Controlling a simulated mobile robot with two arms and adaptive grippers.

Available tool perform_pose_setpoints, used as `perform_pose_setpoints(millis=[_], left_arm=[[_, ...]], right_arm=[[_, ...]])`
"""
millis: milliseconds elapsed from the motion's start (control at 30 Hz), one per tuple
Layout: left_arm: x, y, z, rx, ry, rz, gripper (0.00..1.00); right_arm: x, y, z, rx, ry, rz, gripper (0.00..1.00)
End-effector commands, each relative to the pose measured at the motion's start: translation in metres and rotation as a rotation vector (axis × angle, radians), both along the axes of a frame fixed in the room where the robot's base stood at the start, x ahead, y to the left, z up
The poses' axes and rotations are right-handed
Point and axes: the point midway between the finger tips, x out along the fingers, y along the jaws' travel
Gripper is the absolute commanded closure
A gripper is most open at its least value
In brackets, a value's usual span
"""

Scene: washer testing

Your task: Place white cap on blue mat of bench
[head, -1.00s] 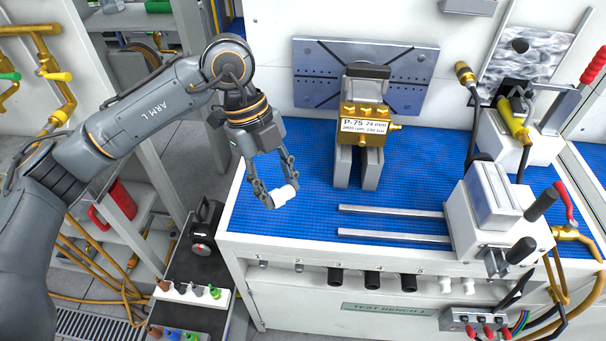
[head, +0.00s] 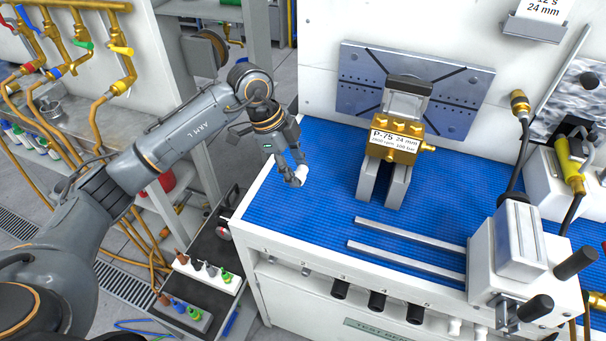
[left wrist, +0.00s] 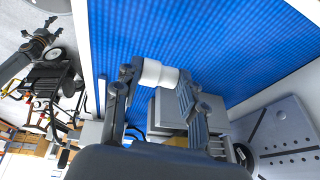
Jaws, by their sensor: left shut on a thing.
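My left gripper (head: 297,178) is shut on the white cap (head: 302,172), a small white cylinder. In the left wrist view the cap (left wrist: 158,74) sits between the two fingertips (left wrist: 158,82). The gripper is over the left part of the blue mat (head: 310,215) on the bench, near its left edge. I cannot tell from these views whether the cap touches the mat (left wrist: 210,35). My right gripper (left wrist: 38,38) shows small at the upper left of the left wrist view, with its fingers apart. It is not in the head view.
A brass block (head: 397,143) labelled P-75 stands on a grey fixture right of my left gripper. Two metal rails (head: 410,240) lead to a white vise-like unit (head: 520,245). A dark cart (head: 205,265) with small coloured parts stands left of the bench. The mat's left front is clear.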

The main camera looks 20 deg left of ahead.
Motion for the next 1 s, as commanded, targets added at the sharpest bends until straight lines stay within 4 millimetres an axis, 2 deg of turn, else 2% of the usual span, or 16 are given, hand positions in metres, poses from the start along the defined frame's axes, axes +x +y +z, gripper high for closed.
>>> perform_pose_setpoints(millis=[100, 200, 433, 600, 967, 1000], left_arm=[[0.016, -0.003, -0.019, -0.001, 0.002, 0.000, 0.94], [0.024, -0.005, -0.028, -0.002, 0.001, -0.001, 0.94], [0.032, -0.006, -0.042, 0.000, 0.002, -0.002, 0.94], [0.031, -0.005, -0.065, 0.000, 0.002, -0.001, 0.94], [0.032, -0.005, -0.072, 0.000, 0.000, -0.001, 0.94], [0.032, -0.005, -0.073, 0.000, -0.001, -0.001, 0.57]], right_arm=[[0.000, -0.005, 0.005, -0.005, 0.000, 0.002, 0.46], [0.000, -0.008, 0.005, -0.009, 0.000, 0.002, 0.46], [0.000, -0.011, 0.008, -0.013, 0.000, 0.002, 0.46], [0.000, -0.011, 0.018, -0.013, 0.000, 0.001, 0.46], [0.000, -0.011, 0.015, -0.013, 0.000, 0.000, 0.46], [0.000, -0.011, 0.015, -0.013, 0.000, 0.000, 0.46]])
